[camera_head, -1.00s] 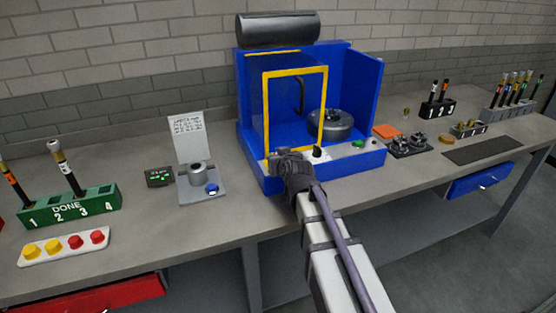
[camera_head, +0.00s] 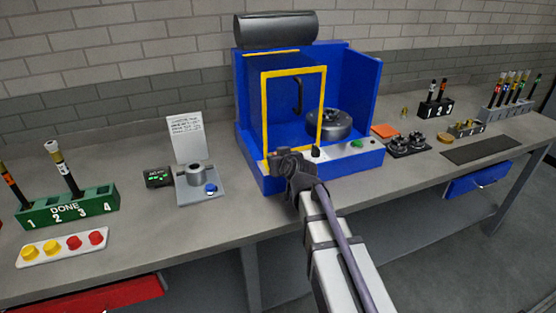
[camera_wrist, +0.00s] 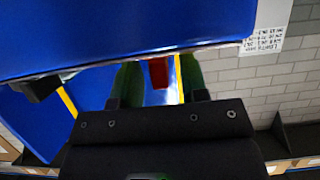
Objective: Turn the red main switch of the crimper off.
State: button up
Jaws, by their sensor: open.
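The blue crimper (camera_head: 358,100) has a yellow-framed door (camera_head: 265,112) and a grey front panel. A black knob (camera_head: 317,153) and a green button (camera_head: 357,144) are on that panel. My gripper (camera_head: 277,153) is at the left part of the crimper's front, below the door frame. In the wrist view, the red main switch (camera_wrist: 159,73) shows between the two open fingers of my gripper (camera_wrist: 158,82), beside the blue housing (camera_wrist: 120,35). Whether the fingers touch the switch cannot be told.
A small fixture with a blue button (camera_head: 211,188) and a note card (camera_head: 186,138) stand left of the crimper. The green DONE rack (camera_head: 70,211) is farther left. Dies (camera_head: 405,145) and hose racks (camera_head: 436,108) stand to the right.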

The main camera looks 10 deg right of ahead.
jog(key=p+v, duration=0.4)
jog(key=v, duration=0.6)
jog(key=shift+s, duration=0.35)
jog(key=shift+d, duration=0.1)
jog(key=s+a+f+g+h, duration=0.1)
jog(key=s+f+g, duration=0.4)
jog(key=s, duration=0.3)
jog(key=s+a+f+m+g, duration=0.1)
jog(key=s+f+g, duration=0.4)
jog(key=s+g, duration=0.3)
jog(key=shift+a+f+m+h, duration=0.25)
jog(key=shift+a+m+h, duration=0.05)
jog(key=shift+a+h, duration=0.1)
